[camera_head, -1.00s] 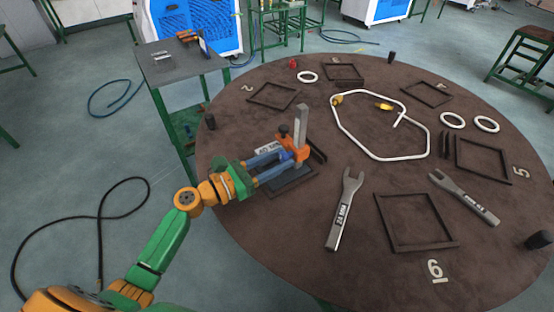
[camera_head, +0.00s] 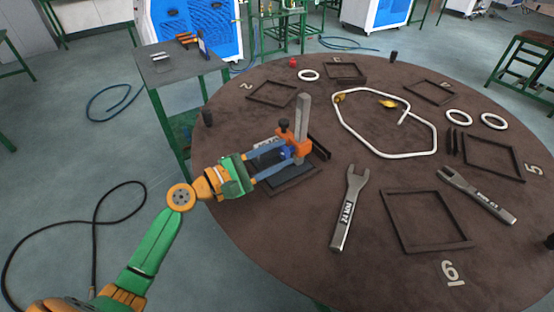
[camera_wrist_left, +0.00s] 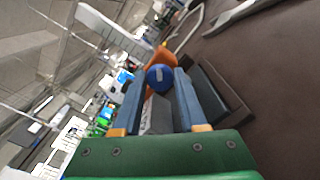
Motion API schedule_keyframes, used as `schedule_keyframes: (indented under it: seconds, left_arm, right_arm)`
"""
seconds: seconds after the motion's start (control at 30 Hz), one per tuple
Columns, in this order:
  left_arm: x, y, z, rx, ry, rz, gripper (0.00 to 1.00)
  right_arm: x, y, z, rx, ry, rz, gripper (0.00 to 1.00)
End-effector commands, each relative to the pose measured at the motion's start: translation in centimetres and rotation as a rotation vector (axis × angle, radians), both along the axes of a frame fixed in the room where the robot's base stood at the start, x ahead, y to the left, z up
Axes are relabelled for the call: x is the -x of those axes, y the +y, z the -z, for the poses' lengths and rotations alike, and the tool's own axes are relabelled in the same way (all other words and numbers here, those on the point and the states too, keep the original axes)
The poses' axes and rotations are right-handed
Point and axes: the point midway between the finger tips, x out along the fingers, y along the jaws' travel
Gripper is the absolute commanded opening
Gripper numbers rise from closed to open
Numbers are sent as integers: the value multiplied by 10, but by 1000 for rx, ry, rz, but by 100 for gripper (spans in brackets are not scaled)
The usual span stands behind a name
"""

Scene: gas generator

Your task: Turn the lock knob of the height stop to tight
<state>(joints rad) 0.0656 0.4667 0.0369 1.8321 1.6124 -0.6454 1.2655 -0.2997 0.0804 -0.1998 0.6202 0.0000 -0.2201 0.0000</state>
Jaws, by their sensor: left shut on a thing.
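The height stop has an upright grey post (camera_head: 303,112) with an orange slider (camera_head: 301,146) around it. A dark knob (camera_head: 284,126) stands on the slider's left part. The blue lock knob (camera_head: 287,153) is on the slider's side facing my left gripper (camera_head: 284,158). In the left wrist view the round face of the blue lock knob (camera_wrist_left: 159,77) shows a pale mark and sits between the two blue fingertips (camera_wrist_left: 161,76). The left gripper is shut on this knob. The knob's sides are partly hidden by the fingers. My right gripper is not in view.
The height stop stands on a dark base (camera_head: 290,182) at the left of the round brown table (camera_head: 330,275). A 24 mm wrench (camera_head: 347,215) lies to its right.

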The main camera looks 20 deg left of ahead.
Motion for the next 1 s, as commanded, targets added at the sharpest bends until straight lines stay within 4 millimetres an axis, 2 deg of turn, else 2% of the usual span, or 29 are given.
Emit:
schedule_keyframes:
  seconds: [0.03,0.5,1.0]
  left_arm:
    - [0,0,3,-35,-27,0,0]
    - [0,0,3,-363,-282,0,0]
    - [0,0,1,-546,-426,0,0]
  right_arm:
    - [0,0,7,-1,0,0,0]
    - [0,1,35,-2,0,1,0]
    - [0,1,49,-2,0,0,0]
